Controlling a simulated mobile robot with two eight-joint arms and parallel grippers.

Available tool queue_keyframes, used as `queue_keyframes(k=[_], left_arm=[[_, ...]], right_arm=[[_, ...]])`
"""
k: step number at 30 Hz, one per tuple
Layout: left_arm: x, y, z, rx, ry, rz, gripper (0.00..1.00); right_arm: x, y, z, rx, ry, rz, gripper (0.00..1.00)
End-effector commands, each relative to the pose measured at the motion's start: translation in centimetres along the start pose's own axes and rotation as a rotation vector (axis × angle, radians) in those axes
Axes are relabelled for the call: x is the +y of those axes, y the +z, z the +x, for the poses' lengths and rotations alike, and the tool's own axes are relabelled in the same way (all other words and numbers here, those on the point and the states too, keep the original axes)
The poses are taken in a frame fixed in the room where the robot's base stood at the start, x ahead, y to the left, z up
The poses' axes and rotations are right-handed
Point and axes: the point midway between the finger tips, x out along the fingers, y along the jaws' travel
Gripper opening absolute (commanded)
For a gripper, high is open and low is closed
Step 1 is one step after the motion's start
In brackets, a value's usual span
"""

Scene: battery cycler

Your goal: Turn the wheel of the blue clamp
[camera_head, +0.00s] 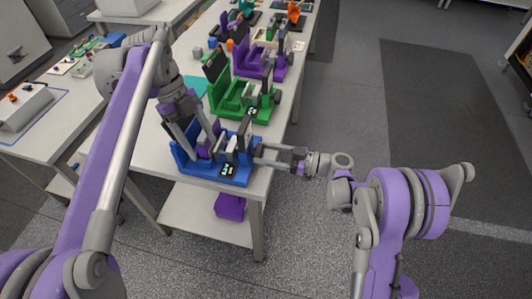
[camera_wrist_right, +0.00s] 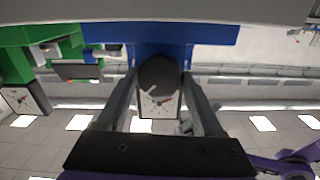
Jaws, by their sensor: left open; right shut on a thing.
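The blue clamp (camera_head: 203,171) stands at the near end of the table; its blue body also shows at the top of the right wrist view (camera_wrist_right: 160,32). Its dark wheel (camera_wrist_right: 159,73) sits between the two fingers of my right gripper (camera_wrist_right: 164,98), which is shut on it. In the head view my right gripper (camera_head: 268,154) reaches the clamp from the right and mostly hides the wheel. My left gripper (camera_head: 196,146) is open and points down into the clamp from above.
A green clamp (camera_head: 228,107) and a purple clamp (camera_head: 245,68) stand behind the blue one on the table. A gauge (camera_wrist_right: 160,104) shows just below the wheel in the wrist view. A purple box (camera_head: 230,207) sits on the shelf below. The floor to the right is clear.

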Motion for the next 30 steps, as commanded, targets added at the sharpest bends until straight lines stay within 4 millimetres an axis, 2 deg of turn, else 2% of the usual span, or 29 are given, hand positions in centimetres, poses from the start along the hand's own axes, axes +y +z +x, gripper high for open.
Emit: queue_keyframes(k=[30], left_arm=[[0.0,0.01,0.01,0.0,0.0,0.0,0.65]], right_arm=[[-0.06,0.03,-0.03,-0.001,0.001,0.963,0.13]])
